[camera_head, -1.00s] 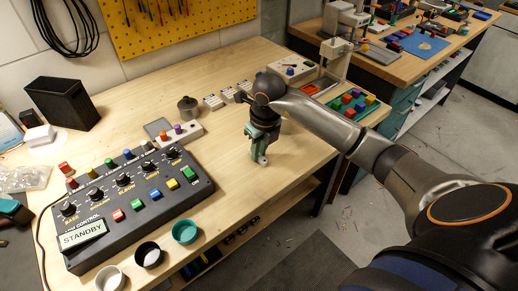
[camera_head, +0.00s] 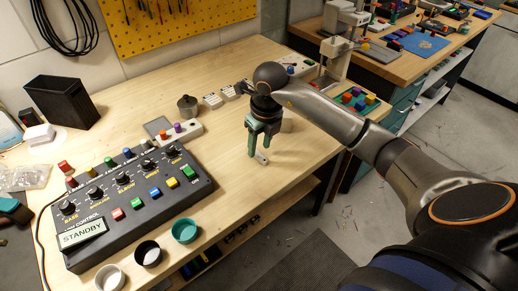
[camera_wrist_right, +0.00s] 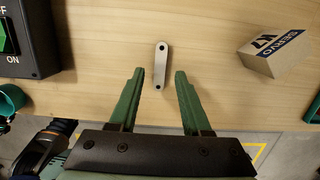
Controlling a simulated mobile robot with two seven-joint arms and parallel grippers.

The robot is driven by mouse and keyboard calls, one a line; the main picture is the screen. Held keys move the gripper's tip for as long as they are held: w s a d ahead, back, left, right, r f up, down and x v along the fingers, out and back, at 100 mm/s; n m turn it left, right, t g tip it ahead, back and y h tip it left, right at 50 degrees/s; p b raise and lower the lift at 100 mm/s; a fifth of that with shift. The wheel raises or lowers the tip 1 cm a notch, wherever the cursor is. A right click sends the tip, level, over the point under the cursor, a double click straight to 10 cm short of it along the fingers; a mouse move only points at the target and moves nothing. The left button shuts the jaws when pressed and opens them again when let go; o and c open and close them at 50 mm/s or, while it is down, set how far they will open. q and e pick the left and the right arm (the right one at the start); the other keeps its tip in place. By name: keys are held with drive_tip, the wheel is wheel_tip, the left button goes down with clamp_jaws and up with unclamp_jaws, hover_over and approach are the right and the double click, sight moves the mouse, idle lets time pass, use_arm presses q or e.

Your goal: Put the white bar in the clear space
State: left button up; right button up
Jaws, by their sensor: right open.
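The white bar (camera_head: 262,157) is a short, pale grey-white link with rounded ends and a hole at each end. It lies on the bare wood of the bench near the front edge. It also shows in the right wrist view (camera_wrist_right: 161,60). My right gripper (camera_head: 260,147) points down over the bar, with green fingers. In the right wrist view the gripper (camera_wrist_right: 160,73) is open, one finger on each side of the bar with gaps between. The clear space (camera_head: 225,150) appears as bare wood between the control panel and the gripper. My left gripper is not in view.
The black control panel (camera_head: 140,237) stands at left, with teal (camera_head: 185,231), black and white cups in front. A metal pot (camera_head: 188,106) and small grey modules stand behind. The bench's front edge is close.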

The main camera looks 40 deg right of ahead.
sight(263, 159)
wheel_tip(263, 159, up, 10)
drive_tip(key=s, duration=0.1)
drive_tip(key=shift+s, duration=0.25)
drive_tip(key=shift+f, duration=0.15)
